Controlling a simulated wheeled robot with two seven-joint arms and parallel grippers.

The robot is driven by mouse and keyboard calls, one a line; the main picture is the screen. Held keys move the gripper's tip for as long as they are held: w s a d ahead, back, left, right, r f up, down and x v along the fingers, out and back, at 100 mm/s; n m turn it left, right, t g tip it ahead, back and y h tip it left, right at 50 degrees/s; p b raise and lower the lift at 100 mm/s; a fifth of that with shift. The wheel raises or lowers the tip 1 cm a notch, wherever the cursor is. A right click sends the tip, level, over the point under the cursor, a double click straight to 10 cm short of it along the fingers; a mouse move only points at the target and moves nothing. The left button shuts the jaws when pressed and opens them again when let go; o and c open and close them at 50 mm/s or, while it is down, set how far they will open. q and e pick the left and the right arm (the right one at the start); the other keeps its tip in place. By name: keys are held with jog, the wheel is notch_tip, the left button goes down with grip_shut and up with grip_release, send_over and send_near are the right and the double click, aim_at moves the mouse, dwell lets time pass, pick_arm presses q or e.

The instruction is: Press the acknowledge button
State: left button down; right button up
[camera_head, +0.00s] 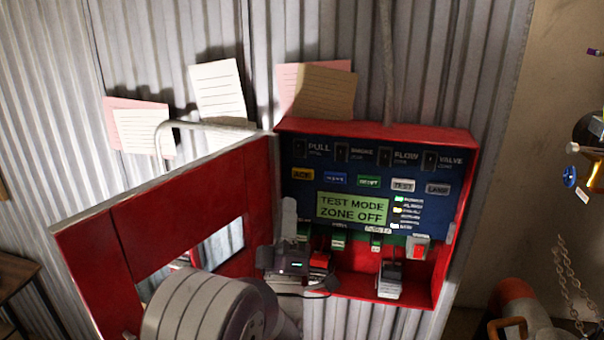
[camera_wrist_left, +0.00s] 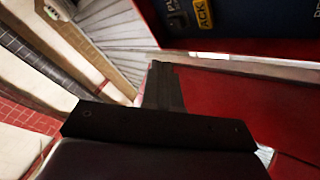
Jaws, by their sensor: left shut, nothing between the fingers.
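The yellow button marked ACK (camera_head: 302,174) is at the left end of the button row on the blue panel (camera_head: 335,157) inside the open red cabinet (camera_head: 455,145). The ACK label also shows at the top of the left wrist view (camera_wrist_left: 204,13). My left gripper (camera_head: 289,204) is shut and empty, its fingertips a little below the ACK button in the head view. I cannot tell how far they stand from the panel. In the left wrist view the dark fingers (camera_wrist_left: 163,82) point toward the cabinet, apart from the label. My right gripper is not in view.
The red cabinet door (camera_head: 180,200) stands open at the left, close to my left arm. A green display (camera_head: 352,208) reads TEST MODE ZONE OFF. Blue, green, white and grey buttons sit right of ACK. A red switch (camera_head: 418,247) is at the lower right.

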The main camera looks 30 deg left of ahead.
aim_at(303, 173)
pick_arm(q)
jog(key=shift+s+r+n+y, duration=0.2)
jog(key=shift+s+n+y, duration=0.1)
jog(key=shift+s, duration=0.05)
jog(key=shift+w, duration=0.1)
jog(key=shift+w+a+b, duration=0.35)
jog(key=shift+w, duration=1.05)
jog(key=shift+w+a+b, duration=0.35)
jog(key=shift+w, duration=1.1)
jog(key=shift+w+a+b, duration=0.35)
jog(key=shift+w, duration=1.05)
jog(key=shift+w+a+b, duration=0.1)
jog(key=shift+w+b, duration=0.3)
jog(key=shift+b, duration=0.25)
